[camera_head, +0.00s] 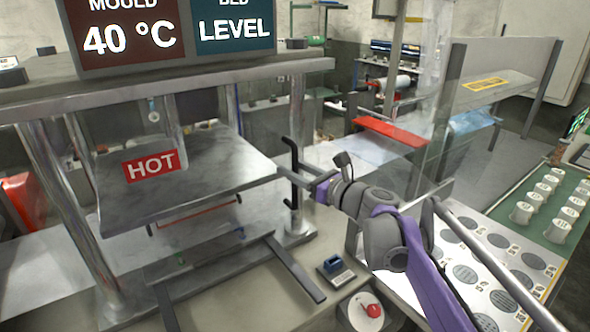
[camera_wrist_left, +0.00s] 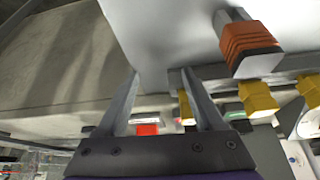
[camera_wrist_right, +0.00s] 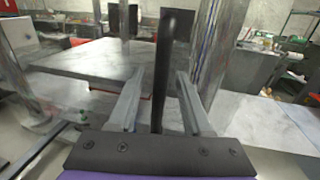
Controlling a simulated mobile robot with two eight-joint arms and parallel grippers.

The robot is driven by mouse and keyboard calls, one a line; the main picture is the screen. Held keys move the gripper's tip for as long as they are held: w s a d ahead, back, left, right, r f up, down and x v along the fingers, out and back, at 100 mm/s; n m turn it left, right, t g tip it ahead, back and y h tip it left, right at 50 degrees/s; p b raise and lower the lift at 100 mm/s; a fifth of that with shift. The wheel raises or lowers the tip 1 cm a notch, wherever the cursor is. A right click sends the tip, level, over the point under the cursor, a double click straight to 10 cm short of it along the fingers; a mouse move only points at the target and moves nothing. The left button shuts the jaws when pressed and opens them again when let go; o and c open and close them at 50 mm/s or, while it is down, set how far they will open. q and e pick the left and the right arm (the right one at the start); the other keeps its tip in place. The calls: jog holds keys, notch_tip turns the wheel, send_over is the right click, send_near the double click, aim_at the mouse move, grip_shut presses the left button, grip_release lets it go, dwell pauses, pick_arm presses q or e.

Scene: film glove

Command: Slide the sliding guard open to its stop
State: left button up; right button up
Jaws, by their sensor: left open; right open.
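The sliding guard shows by its dark upright handle (camera_head: 293,158), at the right front of the press. Its clear panel is hard to make out. My right gripper (camera_head: 300,177) comes in from the right and is at this handle. In the right wrist view, the dark handle bar (camera_wrist_right: 166,70) stands upright between the two open fingers (camera_wrist_right: 160,90), with a gap visible on both sides. My left gripper (camera_wrist_left: 161,85) shows only in the left wrist view. It is open, with nothing between its fingers, away from the guard.
The press has a plate with a HOT label (camera_head: 151,165) and thick steel columns (camera_head: 70,215). A red knob (camera_head: 374,310) and a small blue switch (camera_head: 332,264) sit on the bench in front. A tray of round discs (camera_head: 490,250) lies at right. An orange-banded block (camera_wrist_left: 250,45) is near my left gripper.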

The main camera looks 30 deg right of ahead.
jog(key=shift+c, duration=0.2)
grip_shut()
dwell(1.1)
